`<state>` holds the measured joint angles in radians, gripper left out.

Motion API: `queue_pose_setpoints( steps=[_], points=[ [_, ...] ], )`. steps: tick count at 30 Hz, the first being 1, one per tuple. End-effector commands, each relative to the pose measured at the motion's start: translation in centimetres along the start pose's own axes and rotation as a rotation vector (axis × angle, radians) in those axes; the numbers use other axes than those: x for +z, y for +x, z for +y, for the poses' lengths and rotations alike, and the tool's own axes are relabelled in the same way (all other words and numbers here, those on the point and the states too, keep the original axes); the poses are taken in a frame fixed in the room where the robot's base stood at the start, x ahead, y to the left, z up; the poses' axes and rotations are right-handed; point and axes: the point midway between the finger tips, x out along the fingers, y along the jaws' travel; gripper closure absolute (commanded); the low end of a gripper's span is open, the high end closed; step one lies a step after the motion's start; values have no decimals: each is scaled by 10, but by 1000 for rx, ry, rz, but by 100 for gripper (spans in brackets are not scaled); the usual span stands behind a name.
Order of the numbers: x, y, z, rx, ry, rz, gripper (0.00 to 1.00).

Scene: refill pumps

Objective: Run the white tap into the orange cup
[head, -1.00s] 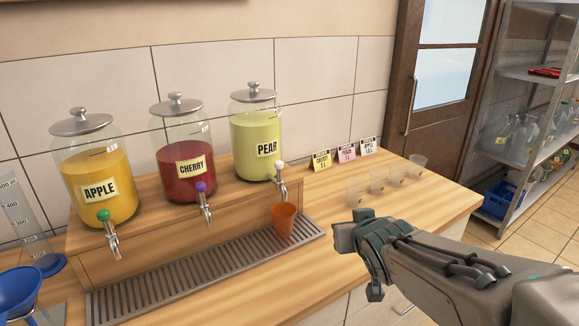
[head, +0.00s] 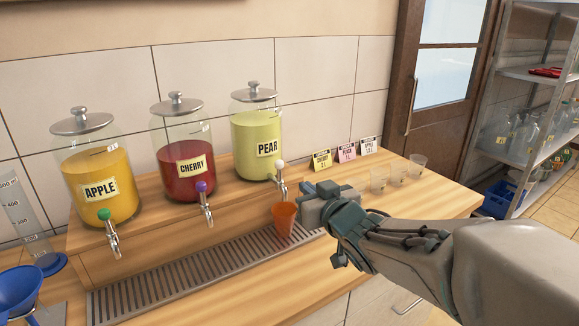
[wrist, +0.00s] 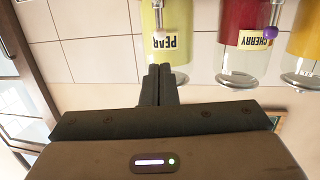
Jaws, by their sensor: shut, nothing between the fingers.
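The white tap (head: 280,181) has a white knob and juts from the front of the pear jar (head: 257,135), which holds pale green liquid. The orange cup (head: 284,225) stands upright on the drip tray (head: 215,262), below the white tap, and looks empty from outside, though its inside is hidden. My gripper (head: 304,189) is shut and empty, just right of the white tap and apart from it as far as I can tell. In the wrist view, upside down, my gripper's fingers (wrist: 159,70) are together below the white tap's knob (wrist: 159,36).
The apple jar (head: 97,175) has a green-knobbed tap (head: 110,232) and the cherry jar (head: 184,155) a purple-knobbed tap (head: 205,203). Small price cards (head: 345,153) and clear cups (head: 397,173) stand to the right. A blue funnel (head: 18,292) is at lower left.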

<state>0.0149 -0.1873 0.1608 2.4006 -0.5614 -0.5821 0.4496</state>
Motion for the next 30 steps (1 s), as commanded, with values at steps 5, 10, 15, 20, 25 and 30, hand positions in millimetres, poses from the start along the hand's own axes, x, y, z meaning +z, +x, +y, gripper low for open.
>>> queue_pose_setpoints(
  steps=[5, 10, 15, 20, 25, 30],
  points=[
    [1, 26, 0, 0, 3, -2, 100],
    [1, 54, 0, 0, 3, -1, 100],
    [0, 82, 0, -1, 3, -2, 100],
    [0, 105, 0, 0, 3, -2, 100],
    [0, 122, 0, 0, 1, -1, 100],
    [0, 130, 1, 2, 2, 0, 100]
  ],
)
